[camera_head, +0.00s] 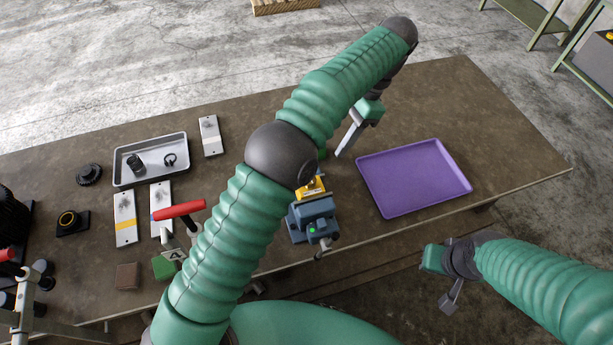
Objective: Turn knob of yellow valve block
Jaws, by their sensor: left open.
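The yellow valve block (311,188) sits in a blue-grey vise (313,219) near the table's front edge. My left arm passes over it and hides its upper left part, and its knob cannot be made out clearly. My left gripper (347,143) is beyond the valve block, up and to its right, over the table. It is open, with a long pale finger pointing down to the left and nothing seen between the fingers. My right gripper (437,283) hangs off the table's front edge at the lower right, apart from everything, its fingers spread and empty.
A purple tray (413,178) lies empty to the right of the vise. A metal tray (151,160) with small dark parts is at the left, near several white plates (210,136). A red-handled tool (178,210) stands left of my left arm. The table's right end is clear.

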